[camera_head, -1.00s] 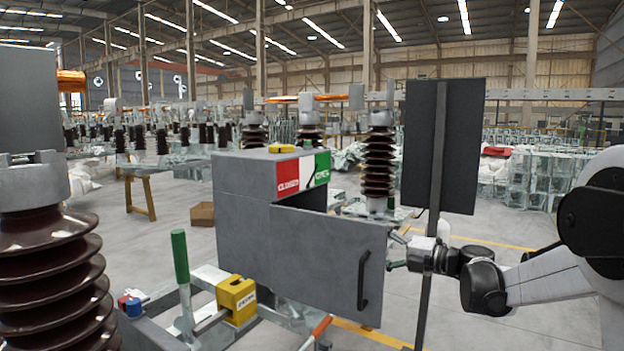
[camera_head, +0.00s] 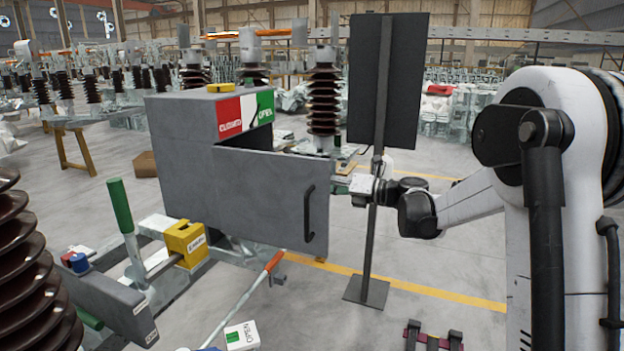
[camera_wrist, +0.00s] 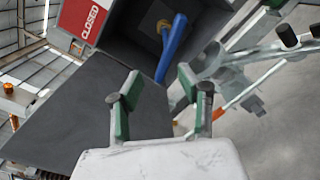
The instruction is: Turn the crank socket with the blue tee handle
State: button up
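The blue handle (camera_wrist: 172,48) shows in the wrist view as a slanted bar inside the open grey cabinet (camera_wrist: 140,22). Its upper end meets a brass-coloured part (camera_wrist: 163,26); I cannot make out the socket clearly. My gripper (camera_wrist: 158,76) is open, its green-padded fingers apart with nothing between them. The blue bar lies beyond the fingertips, apart from them. In the head view the cabinet (camera_head: 180,150) has its door (camera_head: 265,195) swung open, which hides the interior and the blue handle. My gripper (camera_head: 350,190) is beside the door's right edge, its fingers mostly hidden.
A dark panel on a post (camera_head: 387,80) stands close behind my wrist. A red-tipped lever (camera_head: 272,262), a green-gripped lever (camera_head: 121,205) and a yellow block (camera_head: 186,243) are near the cabinet. Ribbed brown insulators (camera_head: 323,100) stand behind. Floor right of the post is open.

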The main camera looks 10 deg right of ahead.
jog(key=w+a+n+p, duration=0.1)
jog(key=w+a+n, duration=0.1)
jog(key=n, duration=0.8)
jog(key=w+a+f+n+p, duration=0.1)
jog(key=a+n, duration=0.3)
jog(key=n, duration=0.6)
jog(key=w+a+f+n+p, duration=0.1)
jog(key=w+a+n, duration=0.2)
jog(key=n, duration=0.8)
jog(key=shift+w+a+y, duration=0.3)
grip_shut()
